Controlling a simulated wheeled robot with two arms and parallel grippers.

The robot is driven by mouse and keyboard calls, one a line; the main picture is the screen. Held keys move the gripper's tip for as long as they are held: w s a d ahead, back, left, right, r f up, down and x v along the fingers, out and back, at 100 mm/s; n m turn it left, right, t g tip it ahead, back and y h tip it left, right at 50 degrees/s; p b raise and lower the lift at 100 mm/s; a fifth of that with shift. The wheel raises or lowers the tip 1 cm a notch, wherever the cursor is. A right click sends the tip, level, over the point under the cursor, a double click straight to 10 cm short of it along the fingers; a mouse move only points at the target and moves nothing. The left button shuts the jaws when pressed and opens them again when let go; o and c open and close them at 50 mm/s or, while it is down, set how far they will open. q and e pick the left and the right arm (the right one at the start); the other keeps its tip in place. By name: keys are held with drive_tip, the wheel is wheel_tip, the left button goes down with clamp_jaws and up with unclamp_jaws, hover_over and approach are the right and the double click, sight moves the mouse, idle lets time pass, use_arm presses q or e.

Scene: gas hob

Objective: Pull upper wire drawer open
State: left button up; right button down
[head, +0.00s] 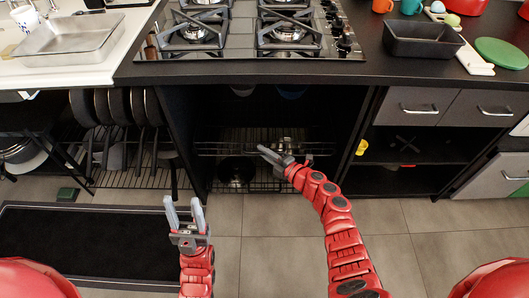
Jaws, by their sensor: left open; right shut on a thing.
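The upper wire drawer (222,150) is a dark wire rack in the open cabinet below the hob. My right gripper (270,155) is at its front edge, near the middle, and is shut on the wire there. The gripper hides part of the front edge. How far out the drawer stands is hard to tell. My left gripper (184,211) is open and empty, pointing up over the floor, to the left of the drawer and apart from it.
A lower wire drawer (262,185) with a dark pan (237,172) sits beneath. Pans hang at the left (120,106). The gas hob (248,30) and black countertop (380,72) are above. A dark mat (90,242) lies on the floor. Tiles at right are clear.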

drive_tip(key=shift+s, duration=0.1)
drive_tip(key=s+p, duration=0.1)
drive_tip(key=s, duration=3.1)
drive_tip(key=c, duration=0.9)
unclamp_jaws()
drive_tip(key=p+v, duration=0.5)
drive_tip(key=v, duration=1.2)
drive_tip(key=shift+d+p, duration=0.25)
drive_tip(key=shift+p, duration=0.15)
